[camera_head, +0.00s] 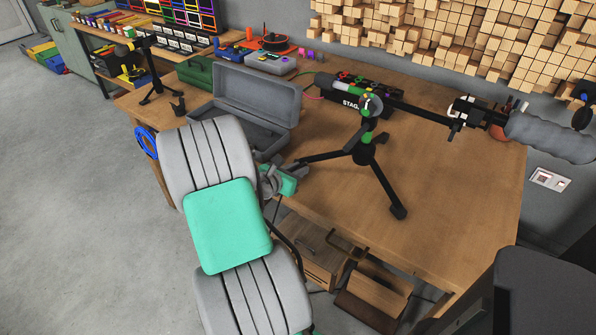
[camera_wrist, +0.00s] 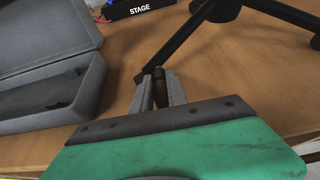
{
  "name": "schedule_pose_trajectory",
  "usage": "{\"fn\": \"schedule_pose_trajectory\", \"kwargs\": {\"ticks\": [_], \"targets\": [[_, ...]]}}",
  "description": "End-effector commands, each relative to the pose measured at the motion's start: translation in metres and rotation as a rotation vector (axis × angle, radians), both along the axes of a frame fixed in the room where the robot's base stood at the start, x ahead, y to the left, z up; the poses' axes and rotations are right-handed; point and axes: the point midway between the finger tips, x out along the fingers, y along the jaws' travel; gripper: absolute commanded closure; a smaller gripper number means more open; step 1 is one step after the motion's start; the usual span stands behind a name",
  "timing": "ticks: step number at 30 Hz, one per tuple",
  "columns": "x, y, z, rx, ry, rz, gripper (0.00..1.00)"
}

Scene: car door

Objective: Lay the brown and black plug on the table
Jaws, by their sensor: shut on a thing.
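My gripper (camera_wrist: 160,80) is shut on the brown and black plug (camera_wrist: 160,91), which stands out between the two grey fingers in the wrist view. In the head view my gripper (camera_head: 284,175) is at the front edge of the wooden table (camera_head: 450,190), just in front of the open grey case. The plug is too small and hidden to make out there. I cannot tell whether the plug touches the tabletop.
The open grey case (camera_head: 262,95) lies left of my gripper. A black tripod stand (camera_head: 365,154) with a long microphone boom stands to the right, one leg close to the fingers. A black STAGE box (camera_head: 352,96) is behind. The right tabletop is clear.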

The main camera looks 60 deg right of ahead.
Motion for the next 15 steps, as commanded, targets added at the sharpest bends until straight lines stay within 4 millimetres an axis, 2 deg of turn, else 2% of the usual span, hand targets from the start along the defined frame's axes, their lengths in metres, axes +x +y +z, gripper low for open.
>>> {"fn": "schedule_pose_trajectory", "kwargs": {"ticks": [6, 7, 10, 15], "targets": [[0.0000, 0.0004, -0.0041, 0.001, 0.002, 0.001, 1.00], [0.0001, 0.0003, -0.0037, 0.001, 0.001, 0.000, 0.80], [0.0001, 0.0004, -0.0034, 0.001, 0.001, 0.000, 0.72], [0.0000, 0.0005, -0.0034, 0.001, 0.001, 0.000, 0.72]]}}
